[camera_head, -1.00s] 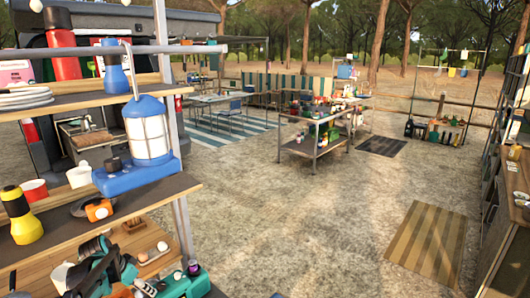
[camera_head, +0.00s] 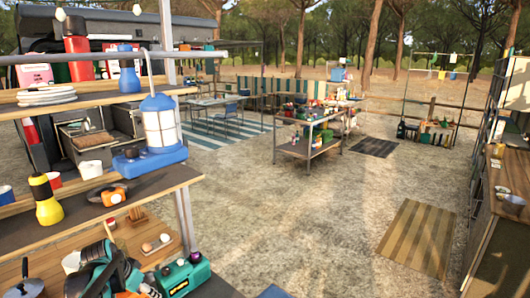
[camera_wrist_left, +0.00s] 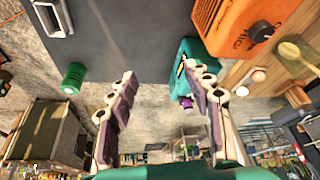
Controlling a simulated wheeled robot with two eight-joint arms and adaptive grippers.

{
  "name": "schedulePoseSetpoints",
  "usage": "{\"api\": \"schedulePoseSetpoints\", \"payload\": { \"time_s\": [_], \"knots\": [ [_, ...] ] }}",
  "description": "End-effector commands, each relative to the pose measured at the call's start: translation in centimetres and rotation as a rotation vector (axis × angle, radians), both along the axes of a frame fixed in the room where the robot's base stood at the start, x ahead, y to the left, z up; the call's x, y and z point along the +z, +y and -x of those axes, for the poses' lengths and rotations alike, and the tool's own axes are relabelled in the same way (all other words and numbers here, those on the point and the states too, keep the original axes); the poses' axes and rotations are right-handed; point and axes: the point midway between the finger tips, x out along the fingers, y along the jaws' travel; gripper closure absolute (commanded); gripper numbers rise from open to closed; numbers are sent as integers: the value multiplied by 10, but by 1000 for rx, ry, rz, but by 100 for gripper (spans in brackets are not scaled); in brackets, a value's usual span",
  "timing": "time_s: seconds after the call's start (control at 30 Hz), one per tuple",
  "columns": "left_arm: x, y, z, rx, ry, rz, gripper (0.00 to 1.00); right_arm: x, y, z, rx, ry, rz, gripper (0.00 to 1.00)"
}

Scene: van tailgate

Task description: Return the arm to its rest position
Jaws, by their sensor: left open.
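My left gripper (camera_wrist_left: 165,115) shows in the left wrist view, with its two grey-purple fingers spread wide apart. Nothing is between the fingertips. A teal case (camera_wrist_left: 185,68) with a purple knob lies beyond the right finger, and an orange box (camera_wrist_left: 240,25) is at the upper right. A small green cylinder (camera_wrist_left: 73,78) is to the left of the fingers. My right gripper is in neither view.
A shelf rack (camera_head: 95,100) fills the left of the head view. It carries a blue lantern (camera_head: 159,125), a yellow flashlight (camera_head: 45,200) and a teal case (camera_head: 180,277). A metal table (camera_head: 310,122) stands mid-yard. A counter (camera_head: 510,207) is at right. Open ground lies between.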

Motion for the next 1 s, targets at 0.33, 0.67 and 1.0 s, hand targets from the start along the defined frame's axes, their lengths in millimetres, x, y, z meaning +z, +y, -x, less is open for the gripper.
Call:
{"api": "schedulePoseSetpoints", "payload": {
  "time_s": [0.33, 0.67, 1.0],
  "knots": [
    [42, -77, 65, 105, -40, -15, 49, 0, 0, 0, 0, 0, 0, 100],
    [46, -157, 177, 254, -146, 9, 49, 0, 0, 0, 0, 0, 0, 100],
    [23, -180, 229, 328, -217, 52, 49, 0, 0, 0, 0, 0, 0, 100]
  ]
}}
